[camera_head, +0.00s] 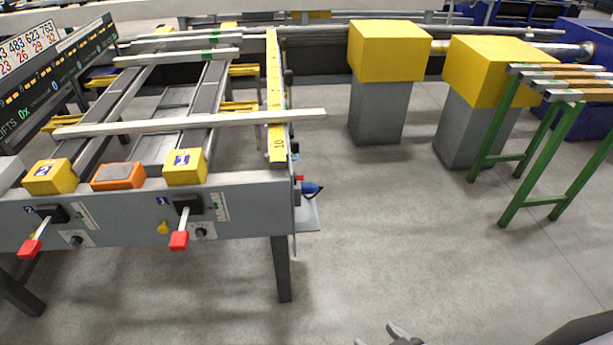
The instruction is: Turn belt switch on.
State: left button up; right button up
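The grey front panel (255,208) of the runout table carries two black switch units with levers. The left lever ends in a red handle (29,249) that points down and left. The right lever ends in a red handle (179,240) that points down. A small dark round knob (201,233) sits below the right unit, and another knob (77,240) is near the left one. I cannot tell which control is the belt switch. A grey gripper (392,336), seemingly my right, shows partly at the bottom edge, well away from the panel. My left gripper is out of view.
Yellow blocks (184,167) and an orange block (118,176) sit on the panel top. A blue-handled item (311,189) sticks out at the panel's right end. Yellow-topped grey pillars (377,110) and a green stand (491,135) are at right. The floor between is clear.

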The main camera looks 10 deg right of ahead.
aim_at(300, 178)
jog(key=l+u, duration=0.15)
jog(key=l, duration=0.5)
jog(key=k+l+u, duration=0.1)
jog(key=l, duration=0.55)
jog(key=i+l+u, duration=0.15)
jog(key=u, duration=0.3)
jog(key=i+l+u, duration=0.1)
jog(key=l+u, duration=0.2)
jog(key=u, duration=0.15)
jog(key=i+l+u, duration=0.25)
jog(key=l, duration=0.5)
jog(key=l+u, duration=0.25)
jog(key=l, duration=2)
jog(key=i+u, duration=0.05)
jog(key=i, duration=0.05)
